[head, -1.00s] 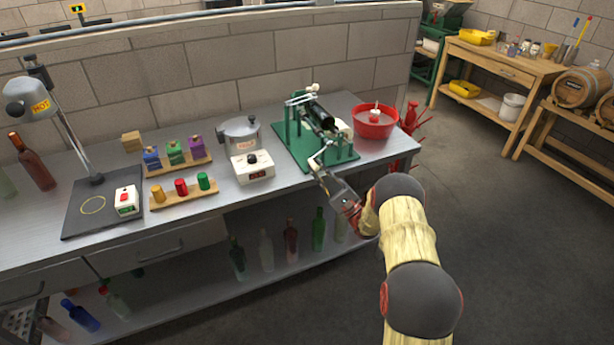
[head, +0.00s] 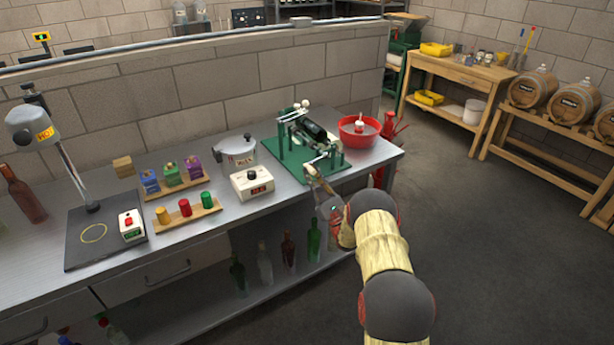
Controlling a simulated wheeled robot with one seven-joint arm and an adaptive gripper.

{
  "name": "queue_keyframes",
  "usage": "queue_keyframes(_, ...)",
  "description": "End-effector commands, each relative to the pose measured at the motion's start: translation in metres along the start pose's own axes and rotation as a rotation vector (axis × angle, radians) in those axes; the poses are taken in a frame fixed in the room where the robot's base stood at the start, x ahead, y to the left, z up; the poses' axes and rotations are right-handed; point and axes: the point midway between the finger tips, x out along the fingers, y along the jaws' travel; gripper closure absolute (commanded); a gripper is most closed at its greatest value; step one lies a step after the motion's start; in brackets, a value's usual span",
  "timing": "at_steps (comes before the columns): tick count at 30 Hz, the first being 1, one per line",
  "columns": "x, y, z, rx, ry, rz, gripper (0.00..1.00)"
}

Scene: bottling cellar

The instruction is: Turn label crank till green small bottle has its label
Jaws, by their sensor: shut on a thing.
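The green labelling machine (head: 283,150) stands at the right end of the metal bench. A dark bottle (head: 315,131) lies across its rollers; a pale patch shows near it, but I cannot tell whether this is a label. The crank is on the machine's near side, mostly hidden by my gripper and too small to make out clearly. My gripper (head: 312,172) reaches up to that side from the front right and is shut on what appears to be the crank handle.
A red bowl (head: 358,137) stands right of the machine. A grey pot (head: 236,153) and a white control box (head: 252,183) stand to its left. Coloured wax or stamp pieces sit on wooden racks (head: 190,217) further left. Several bottles stand on the shelf below.

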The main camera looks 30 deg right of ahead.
Motion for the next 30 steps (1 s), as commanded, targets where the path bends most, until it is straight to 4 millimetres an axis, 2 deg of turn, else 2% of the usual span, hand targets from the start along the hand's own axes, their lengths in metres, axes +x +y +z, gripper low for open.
queue_keyframes(1,0.0089,-0.0059,0.0031,-0.006,-0.005,-0.006,1.00)
queue_keyframes(19,0.0092,-0.0098,0.0034,0.009,-0.005,-0.021,1.00)
queue_keyframes(20,0.0092,-0.0098,0.0034,0.009,-0.005,-0.021,0.85)
queue_keyframes(30,0.0050,-0.0076,0.0016,0.015,-0.001,-0.020,0.67)
